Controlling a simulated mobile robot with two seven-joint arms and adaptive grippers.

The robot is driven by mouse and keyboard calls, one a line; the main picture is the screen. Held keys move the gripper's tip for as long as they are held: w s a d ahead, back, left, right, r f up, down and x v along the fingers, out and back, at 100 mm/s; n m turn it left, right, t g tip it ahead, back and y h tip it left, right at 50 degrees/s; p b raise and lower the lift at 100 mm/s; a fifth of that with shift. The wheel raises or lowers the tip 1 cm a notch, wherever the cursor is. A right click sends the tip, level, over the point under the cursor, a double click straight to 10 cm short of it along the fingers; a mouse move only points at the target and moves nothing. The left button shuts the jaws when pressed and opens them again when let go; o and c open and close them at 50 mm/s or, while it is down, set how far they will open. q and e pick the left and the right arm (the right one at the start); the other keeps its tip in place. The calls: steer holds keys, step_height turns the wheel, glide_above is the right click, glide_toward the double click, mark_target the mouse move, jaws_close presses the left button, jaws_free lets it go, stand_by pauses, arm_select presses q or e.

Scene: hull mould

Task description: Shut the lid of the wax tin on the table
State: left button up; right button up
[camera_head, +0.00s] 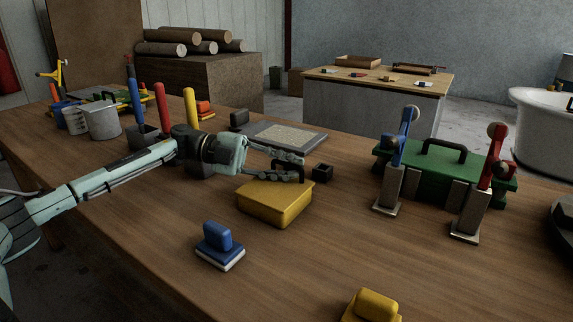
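A yellow box (275,205), which looks like the wax tin, sits on the wooden table (340,255) near the middle. Its top face looks flat and yellow; I cannot tell whether its lid is fully down, as my gripper covers part of the far edge. My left gripper (296,168) reaches in from the left and is over the far side of the box. Its two fingers are apart, one above the other, with a dark handle-like shape at or behind them. I cannot tell whether they touch it. My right gripper does not show.
A small black block (322,172) stands just right of the gripper. A blue-handled block (219,245) and a yellow one (372,306) are nearer. Blue and red clamps flank a green case (440,172) at right. A grey tray (281,137) and upright coloured sticks (162,108) stand behind.

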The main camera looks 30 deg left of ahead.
arm_select(q)
steer(key=shift+o, duration=0.4)
steer(key=shift+d, duration=0.1)
steer(key=shift+v, duration=3.9)
steer(key=shift+w+r, duration=0.1)
steer(key=shift+r, duration=0.05)
